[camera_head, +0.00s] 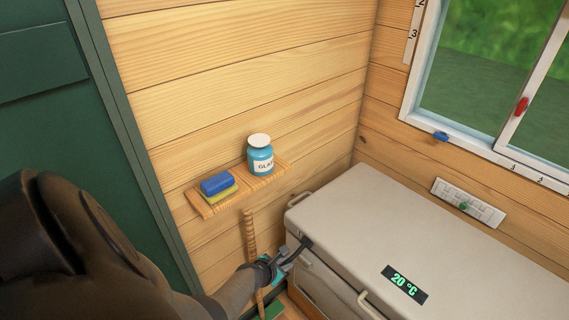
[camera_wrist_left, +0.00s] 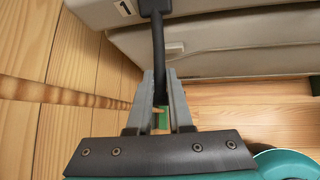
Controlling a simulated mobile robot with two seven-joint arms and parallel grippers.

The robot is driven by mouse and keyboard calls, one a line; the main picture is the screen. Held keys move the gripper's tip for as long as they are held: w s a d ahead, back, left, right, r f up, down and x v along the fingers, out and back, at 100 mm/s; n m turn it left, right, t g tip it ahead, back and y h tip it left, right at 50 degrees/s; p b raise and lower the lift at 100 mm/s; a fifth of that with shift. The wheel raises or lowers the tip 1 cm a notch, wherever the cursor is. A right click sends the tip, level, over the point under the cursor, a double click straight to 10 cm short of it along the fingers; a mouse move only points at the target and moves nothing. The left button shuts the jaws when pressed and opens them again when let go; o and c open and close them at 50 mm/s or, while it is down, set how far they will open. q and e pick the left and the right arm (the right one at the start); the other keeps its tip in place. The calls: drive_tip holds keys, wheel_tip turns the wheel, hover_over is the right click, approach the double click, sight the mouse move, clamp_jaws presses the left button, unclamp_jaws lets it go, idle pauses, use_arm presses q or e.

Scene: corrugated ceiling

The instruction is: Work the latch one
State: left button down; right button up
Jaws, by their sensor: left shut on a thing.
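The black latch (camera_head: 305,243) is on the near left corner of a pale chest (camera_head: 345,195). It also shows in the left wrist view (camera_wrist_left: 158,45) as a dark strap hanging from a black mount, beside a label marked 1 (camera_wrist_left: 124,8). My left gripper (camera_head: 281,263) is at the latch's lower end. In the left wrist view its two grey fingers (camera_wrist_left: 160,100) are closed on the strap. The fingers hide part of the strap's end. My right gripper is not in view.
A wooden shelf (camera_head: 272,178) on the wall holds a blue jar (camera_head: 261,158) and blue and yellow sponges (camera_head: 218,184). A wooden pole (camera_head: 250,235) stands beside the chest. The chest has pale handles and a display (camera_head: 404,284) reading 20 °C. A green door (camera_head: 50,110) is at left.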

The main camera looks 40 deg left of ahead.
use_arm(q)
drive_tip(key=c, duration=1.1)
unclamp_jaws()
drive_tip(key=shift+w+a+r, duration=0.1)
drive_tip(key=shift+w+r, duration=0.2)
drive_tip(key=shift+w, duration=0.05)
drive_tip(key=shift+o, duration=1.3)
drive_tip(key=shift+f, duration=0.1)
drive_tip(key=shift+s+f, duration=0.1)
drive_tip(key=shift+s, duration=0.05)
drive_tip(key=shift+s, duration=0.15)
drive_tip(key=p+v, duration=0.7)
drive_tip(key=v, duration=0.8)
